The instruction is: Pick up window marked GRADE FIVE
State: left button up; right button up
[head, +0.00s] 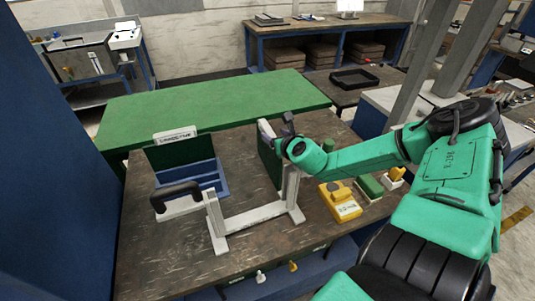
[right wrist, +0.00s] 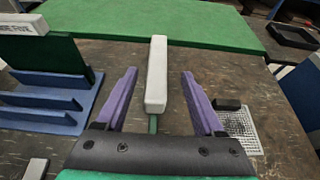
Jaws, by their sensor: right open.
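A dark green window (head: 180,153) with a white lettered top bar (head: 176,134) stands in a blue slotted rack (head: 208,178); its lettering is too small to read surely. It also shows at the left edge of the right wrist view (right wrist: 48,62). A second dark green window (head: 270,162) with a white top bar stands upright at the white frame. My right gripper (head: 288,125) is beside that bar's top. In the right wrist view, its purple fingers (right wrist: 160,72) are open, with the white bar (right wrist: 156,90) between them and a gap on both sides. My left gripper is out of view.
A yellow device (head: 340,203), green block (head: 369,186) and small white box (head: 394,180) sit at the right. A green board (head: 210,108) lies along the back.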

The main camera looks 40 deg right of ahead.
aim_at(270, 131)
jog(key=b+x, duration=0.2)
jog(key=shift+w+f, duration=0.25)
jog(key=shift+w, duration=0.45)
jog(key=shift+w+d, duration=0.15)
jog(key=shift+w, duration=0.05)
jog(key=shift+s+r, duration=0.1)
jog(key=shift+s, duration=0.05)
grip_shut()
dwell(0.5)
